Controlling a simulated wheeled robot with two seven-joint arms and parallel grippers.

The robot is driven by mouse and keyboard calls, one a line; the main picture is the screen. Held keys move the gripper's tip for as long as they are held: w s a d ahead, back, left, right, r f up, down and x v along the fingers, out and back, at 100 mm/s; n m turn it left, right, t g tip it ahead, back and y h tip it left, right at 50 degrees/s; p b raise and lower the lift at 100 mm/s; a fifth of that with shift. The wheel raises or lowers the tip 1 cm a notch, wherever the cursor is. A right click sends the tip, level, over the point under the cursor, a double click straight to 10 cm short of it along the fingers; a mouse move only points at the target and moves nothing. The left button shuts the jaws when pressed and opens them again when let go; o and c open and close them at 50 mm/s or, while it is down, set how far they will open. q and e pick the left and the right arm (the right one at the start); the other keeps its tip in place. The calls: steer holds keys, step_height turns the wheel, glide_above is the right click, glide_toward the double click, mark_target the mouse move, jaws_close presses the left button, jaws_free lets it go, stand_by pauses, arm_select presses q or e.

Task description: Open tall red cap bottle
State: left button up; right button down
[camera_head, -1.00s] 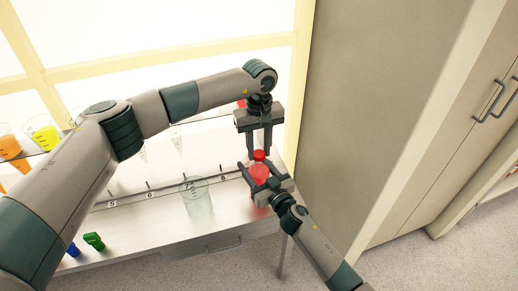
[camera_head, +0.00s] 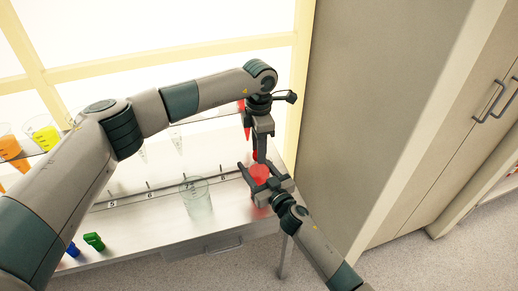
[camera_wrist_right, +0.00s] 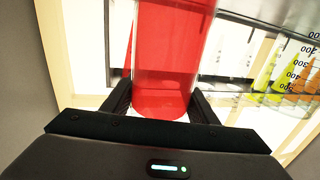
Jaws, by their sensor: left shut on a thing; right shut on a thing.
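The tall red cap bottle (camera_head: 259,174) is full of red and stands at the right end of the bench. It fills the upper middle of the right wrist view (camera_wrist_right: 170,50). My right gripper (camera_head: 258,168) is shut on its body, with one finger on each side. My left gripper (camera_head: 259,152) comes from above and is shut on the red cap (camera_head: 254,155). The cap is mostly hidden by the fingers, so I cannot tell whether it is loose on the neck.
An empty clear beaker (camera_head: 195,192) stands left of the bottle on the numbered bench (camera_head: 150,228). Green (camera_head: 94,241) and blue (camera_head: 73,250) pieces lie at the front left. A tall cabinet (camera_head: 365,110) is close on the right.

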arm_select(q)
steer(key=n, duration=1.4)
steer(key=shift+n, duration=0.4)
steer(key=n, duration=1.3)
steer(key=shift+w, duration=0.1)
steer(key=shift+r, duration=0.55)
steer(key=shift+r, duration=0.35)
steer(key=shift+r, duration=0.35)
steer(key=shift+r, duration=1.95)
